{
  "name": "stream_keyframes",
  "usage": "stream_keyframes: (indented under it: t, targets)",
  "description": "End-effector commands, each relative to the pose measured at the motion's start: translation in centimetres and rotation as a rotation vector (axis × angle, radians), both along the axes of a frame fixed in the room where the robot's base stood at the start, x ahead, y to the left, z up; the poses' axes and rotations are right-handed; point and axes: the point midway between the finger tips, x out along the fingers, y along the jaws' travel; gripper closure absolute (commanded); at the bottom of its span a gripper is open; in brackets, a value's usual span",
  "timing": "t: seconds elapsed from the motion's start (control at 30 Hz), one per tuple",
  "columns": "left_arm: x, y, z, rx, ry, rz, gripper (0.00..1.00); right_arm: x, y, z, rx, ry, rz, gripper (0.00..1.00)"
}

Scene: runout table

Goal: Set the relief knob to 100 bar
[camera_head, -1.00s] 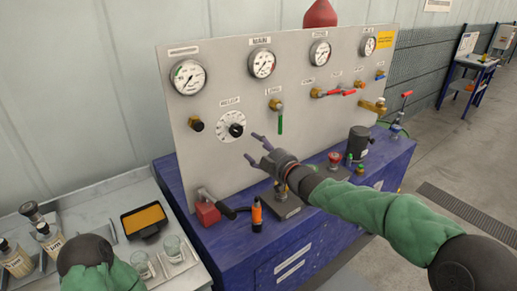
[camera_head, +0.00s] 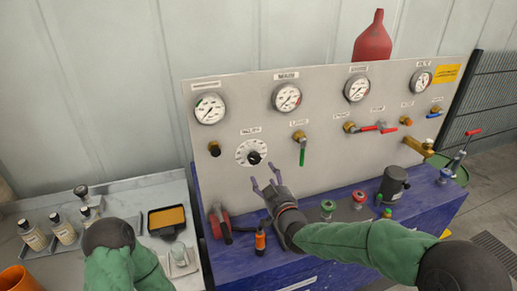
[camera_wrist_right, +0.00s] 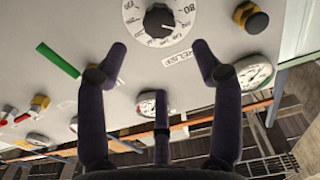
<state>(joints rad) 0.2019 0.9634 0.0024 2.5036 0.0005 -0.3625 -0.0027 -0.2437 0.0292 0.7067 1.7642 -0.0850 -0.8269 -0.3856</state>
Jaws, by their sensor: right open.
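The relief knob (camera_head: 254,158) is a small black knob on a round white scale, on the upright grey panel. It also shows in the right wrist view (camera_wrist_right: 158,20), where the scale is turned, part of it is cut off by the top edge, and an 80 can be read. I cannot tell the knob's exact setting. My right gripper (camera_head: 264,172) is open, just below and right of the knob in the head view. In the right wrist view its fingers (camera_wrist_right: 158,60) are spread apart, with the knob beyond their tips and nothing between them. My left gripper is out of view.
A green-handled valve (camera_head: 302,150) is right of the knob, a black knob (camera_head: 214,149) left of it. Gauges (camera_head: 287,97) line the panel top. A red-bodied lever (camera_head: 220,222) and an orange-and-black tool (camera_head: 260,240) stand on the blue bench below.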

Motion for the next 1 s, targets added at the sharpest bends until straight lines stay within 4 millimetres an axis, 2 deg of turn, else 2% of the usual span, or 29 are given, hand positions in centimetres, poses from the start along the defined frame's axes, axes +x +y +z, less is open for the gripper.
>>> stream_keyframes:
  t: [0.23, 0.7, 1.0]
  targets:
    - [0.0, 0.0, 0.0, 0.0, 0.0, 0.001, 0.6, 1.0, 0.4, -0.3, 0.009, 0.009, -0.01, 0.34]
    - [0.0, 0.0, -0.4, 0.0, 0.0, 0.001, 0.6, 7.6, 2.6, -0.4, 0.009, 0.009, -0.009, 0.34]
    - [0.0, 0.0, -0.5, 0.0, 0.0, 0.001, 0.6, 9.9, 3.3, -0.2, 0.009, 0.008, -0.008, 0.34]
